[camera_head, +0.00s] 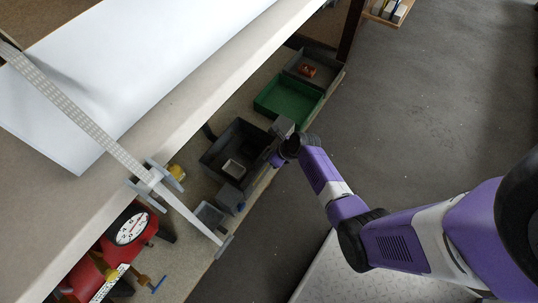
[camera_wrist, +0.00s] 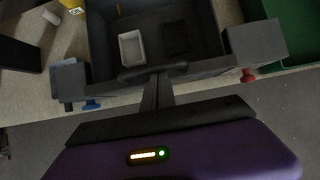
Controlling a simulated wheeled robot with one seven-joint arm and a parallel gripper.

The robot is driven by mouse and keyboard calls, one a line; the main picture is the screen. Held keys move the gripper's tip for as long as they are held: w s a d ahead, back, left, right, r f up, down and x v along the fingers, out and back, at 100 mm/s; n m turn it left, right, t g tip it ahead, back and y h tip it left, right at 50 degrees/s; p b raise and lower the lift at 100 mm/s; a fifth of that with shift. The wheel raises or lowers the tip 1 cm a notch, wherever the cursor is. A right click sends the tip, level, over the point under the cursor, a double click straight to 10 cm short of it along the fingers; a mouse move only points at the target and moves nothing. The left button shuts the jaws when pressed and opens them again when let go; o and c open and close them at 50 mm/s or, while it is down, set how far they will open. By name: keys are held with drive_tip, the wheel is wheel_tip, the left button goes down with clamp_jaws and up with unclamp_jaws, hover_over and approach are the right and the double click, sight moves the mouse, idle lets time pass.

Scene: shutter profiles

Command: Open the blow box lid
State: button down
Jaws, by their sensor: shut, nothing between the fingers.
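The dark grey box (camera_head: 222,151), which I take to be the blow box, sits on the lower shelf. In the wrist view its front wall (camera_wrist: 205,66) is close ahead, with a dark curved handle (camera_wrist: 128,75) at the middle of the rim. I look into its interior and cannot make out a separate lid. A small white tray (camera_wrist: 132,48) lies inside. My gripper (camera_wrist: 157,80) is shut and empty, its fingertips at the handle; whether they touch it I cannot tell. In the head view my gripper (camera_head: 277,159) is at the box's front edge.
Grey blocks flank the box: one with a blue knob (camera_wrist: 91,104), one with a red knob (camera_wrist: 248,75). A green bin (camera_head: 288,100) stands to the right. The worktop (camera_head: 215,85) overhangs the shelf. A red machine with a dial (camera_head: 131,229) is at lower left. Floor in front is clear.

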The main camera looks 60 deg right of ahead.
drive_tip(key=w+r+p, duration=1.1)
drive_tip(key=r+p, duration=0.2)
drive_tip(key=r, duration=0.2)
drive_tip(key=shift+w+a+r+g, duration=0.2)
drive_tip(key=shift+w+r+g, duration=0.05)
drive_tip(key=shift+w+g, duration=0.1)
drive_tip(key=p+v, duration=0.4)
drive_tip(key=v, duration=0.3)
drive_tip(key=shift+s+r, duration=0.25)
drive_tip(key=shift+r, duration=0.05)
